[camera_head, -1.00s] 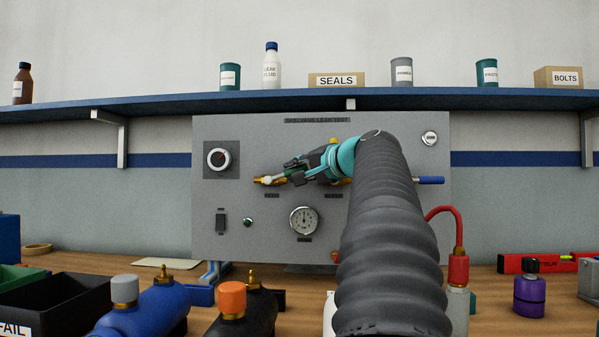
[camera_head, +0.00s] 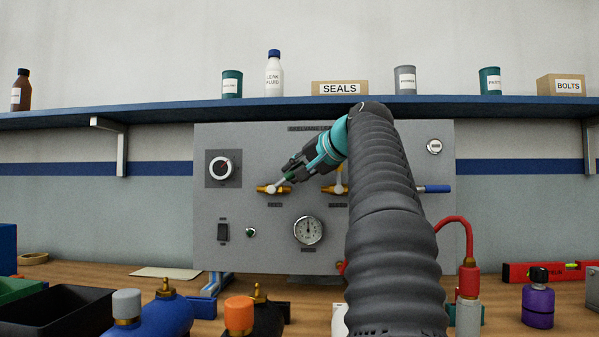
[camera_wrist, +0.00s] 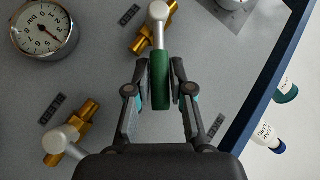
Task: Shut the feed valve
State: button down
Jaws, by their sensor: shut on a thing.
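Two brass valves are on the grey panel. The left valve (camera_head: 266,189) has a pale lever with a green handle (camera_wrist: 160,82); it also shows at the top of the wrist view (camera_wrist: 169,15). The lever slants up and right from the valve in the head view. My gripper (camera_wrist: 160,66) is shut on the green handle, a finger on each side. The right valve (camera_head: 329,190) has a lever pointing up in the head view; it also shows at lower left in the wrist view (camera_wrist: 82,120).
A pressure gauge (camera_head: 308,230) is below the valves, a dial knob (camera_head: 220,168) at upper left and a switch (camera_head: 223,232) at lower left. A shelf (camera_head: 150,113) with containers runs above. Cylinders and a black bin (camera_head: 60,312) stand on the bench.

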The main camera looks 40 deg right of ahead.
jog(key=shift+f, duration=0.1)
jog(key=c, duration=1)
grip_release()
jog(key=shift+w, duration=0.1)
jog(key=v, duration=1.2)
jog(key=shift+c, duration=0.3)
